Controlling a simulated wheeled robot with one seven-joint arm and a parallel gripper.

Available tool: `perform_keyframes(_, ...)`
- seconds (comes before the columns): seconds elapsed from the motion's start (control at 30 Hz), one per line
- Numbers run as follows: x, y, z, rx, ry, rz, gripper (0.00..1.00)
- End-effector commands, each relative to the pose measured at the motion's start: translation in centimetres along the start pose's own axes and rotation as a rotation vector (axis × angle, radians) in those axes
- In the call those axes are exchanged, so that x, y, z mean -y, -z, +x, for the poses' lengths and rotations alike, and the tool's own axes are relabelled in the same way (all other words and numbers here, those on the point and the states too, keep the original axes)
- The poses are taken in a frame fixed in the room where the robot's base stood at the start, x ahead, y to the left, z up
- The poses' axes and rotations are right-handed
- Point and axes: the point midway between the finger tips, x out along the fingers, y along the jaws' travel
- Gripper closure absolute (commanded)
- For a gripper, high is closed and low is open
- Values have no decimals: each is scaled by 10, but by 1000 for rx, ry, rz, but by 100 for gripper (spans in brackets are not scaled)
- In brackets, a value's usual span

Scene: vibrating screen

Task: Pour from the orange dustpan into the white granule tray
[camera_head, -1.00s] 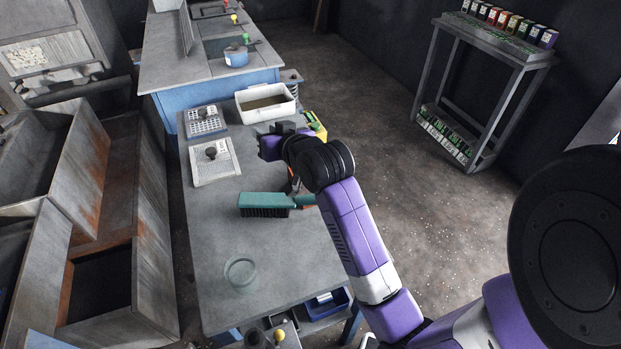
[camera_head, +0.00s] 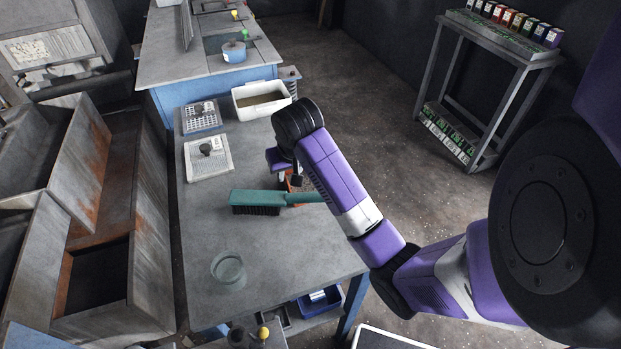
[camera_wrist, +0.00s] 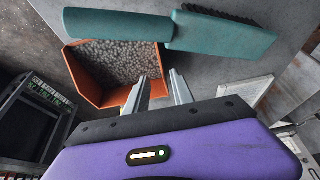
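The orange dustpan (camera_wrist: 92,88) holds many grey granules in the wrist view. In the head view only a bit of the dustpan (camera_head: 296,186) shows beside my arm. A teal brush (camera_wrist: 222,35) lies with its handle across the dustpan's far side; it also shows in the head view (camera_head: 257,198). My gripper (camera_wrist: 158,84) has its two fingers apart at the dustpan's right edge, one in front of the pan and one just right of it. I see nothing clamped between them; contact is unclear. The white granule tray (camera_head: 240,112) stands at the table's far end with brownish contents.
A glass dish (camera_head: 228,271) stands on the near part of the grey table (camera_head: 270,245). A shelf rack (camera_head: 490,90) stands far right.

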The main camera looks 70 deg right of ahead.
Motion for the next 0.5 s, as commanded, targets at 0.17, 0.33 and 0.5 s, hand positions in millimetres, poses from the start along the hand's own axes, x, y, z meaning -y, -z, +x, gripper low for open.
perform_keyframes(0.17,5,-1,25,3,-2,0,71)
perform_keyframes(0.33,6,-1,42,1,0,0,71)
perform_keyframes(0.5,6,0,45,-1,1,0,71)
